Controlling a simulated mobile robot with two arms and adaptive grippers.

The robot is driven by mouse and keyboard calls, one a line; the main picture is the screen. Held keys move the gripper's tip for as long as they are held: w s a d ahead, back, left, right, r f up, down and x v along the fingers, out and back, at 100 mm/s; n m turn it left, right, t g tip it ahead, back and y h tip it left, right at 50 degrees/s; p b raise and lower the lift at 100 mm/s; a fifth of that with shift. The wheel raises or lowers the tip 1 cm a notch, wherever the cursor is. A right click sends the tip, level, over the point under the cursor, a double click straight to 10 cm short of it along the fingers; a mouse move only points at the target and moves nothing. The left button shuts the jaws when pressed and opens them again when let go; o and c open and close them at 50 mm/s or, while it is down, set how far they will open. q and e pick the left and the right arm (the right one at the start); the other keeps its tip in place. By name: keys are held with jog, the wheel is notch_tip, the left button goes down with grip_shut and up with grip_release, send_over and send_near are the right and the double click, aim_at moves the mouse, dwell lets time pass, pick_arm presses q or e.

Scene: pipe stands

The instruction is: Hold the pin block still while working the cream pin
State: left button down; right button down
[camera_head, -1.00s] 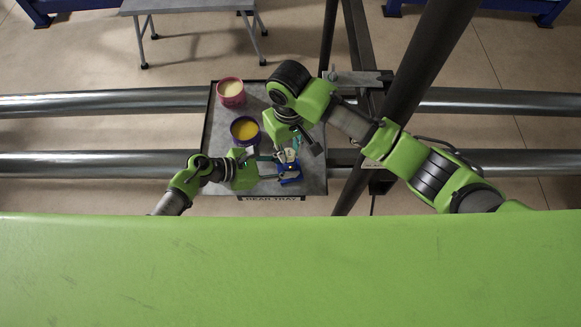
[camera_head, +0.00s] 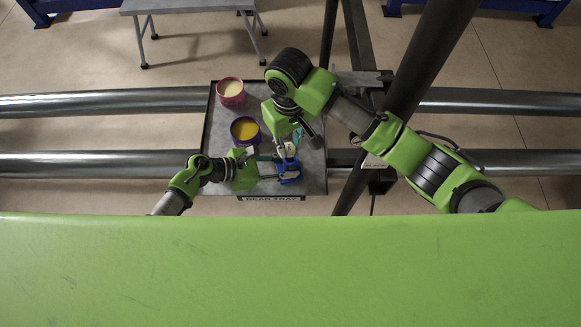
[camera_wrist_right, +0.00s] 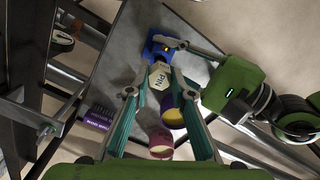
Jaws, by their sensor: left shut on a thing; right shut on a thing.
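The blue pin block (camera_head: 291,178) sits near the front right of the grey tray; the right wrist view also shows the block (camera_wrist_right: 152,50). My left gripper (camera_head: 279,172) is shut on the block from its left side and is seen at the block in the wrist view (camera_wrist_right: 180,46). The cream pin (camera_wrist_right: 158,77), marked PIN, is between the fingertips of my right gripper (camera_wrist_right: 156,88), which is shut on it. The pin's far end overlaps the block's near edge in the wrist view. I cannot tell whether it is seated or clear.
The tray (camera_head: 315,120) is labelled REAR TRAY. A purple tub (camera_head: 245,140) with yellow contents and a pink tub (camera_head: 230,101) with pale contents stand at its left. Dark posts rise beside the tray, and long pipes (camera_head: 90,103) run to both sides.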

pick_arm(q)
jog(key=shift+s+a+f, duration=0.1)
jog(key=shift+s+f, duration=0.15)
jog(key=shift+f, duration=0.05)
pick_arm(e)
jog(key=shift+r, duration=2.1)
pick_arm(q)
jog(key=c, duration=1.6)
grip_release()
jog(key=shift+w+r, duration=0.1)
jog(key=shift+w, duration=0.1)
jog(key=shift+r, duration=0.1)
jog(key=v, duration=1.1)
jog(key=shift+s+a+r, duration=0.15)
jog(key=shift+a, duration=0.2)
